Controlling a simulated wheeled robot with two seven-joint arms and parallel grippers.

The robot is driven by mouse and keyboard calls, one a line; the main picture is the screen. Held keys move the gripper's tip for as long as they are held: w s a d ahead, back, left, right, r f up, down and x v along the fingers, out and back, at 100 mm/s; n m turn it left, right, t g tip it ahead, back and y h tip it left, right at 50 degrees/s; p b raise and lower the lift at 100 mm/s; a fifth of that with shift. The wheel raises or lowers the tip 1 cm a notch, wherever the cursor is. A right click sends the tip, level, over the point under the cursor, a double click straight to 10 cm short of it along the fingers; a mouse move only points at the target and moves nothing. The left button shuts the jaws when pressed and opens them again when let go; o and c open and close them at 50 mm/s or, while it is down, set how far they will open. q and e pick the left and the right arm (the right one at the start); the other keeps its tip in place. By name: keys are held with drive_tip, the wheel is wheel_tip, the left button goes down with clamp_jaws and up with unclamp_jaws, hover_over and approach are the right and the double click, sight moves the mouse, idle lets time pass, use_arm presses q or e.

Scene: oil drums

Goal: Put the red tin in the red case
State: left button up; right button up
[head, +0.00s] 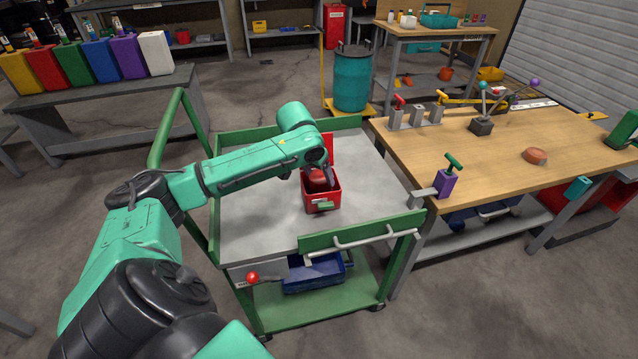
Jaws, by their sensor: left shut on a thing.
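The red case (322,203) stands on the grey top of the green cart, with its lid (328,148) raised at the back and a green latch on its front. My left gripper (319,176) reaches in from the left over the case's opening. It is shut on the red tin (317,178), which shows at the mouth of the case, between its walls. The fingers and the case hide part of the tin, and I cannot tell whether it touches the case floor. My right gripper is not in view.
The green cart (262,222) has free top around the case and a raised front rail. A wooden workbench (470,160) stands to the right with clamps, a purple block (445,184) and a brown lump (535,155). A teal drum (352,80) stands behind.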

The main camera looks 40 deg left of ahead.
use_arm(q)
wheel_tip(320, 180, down, 3)
drive_tip(key=shift+r, duration=0.1)
drive_tip(key=o, duration=1.2)
drive_tip(key=v, duration=1.2)
drive_tip(key=shift+w+r, duration=0.1)
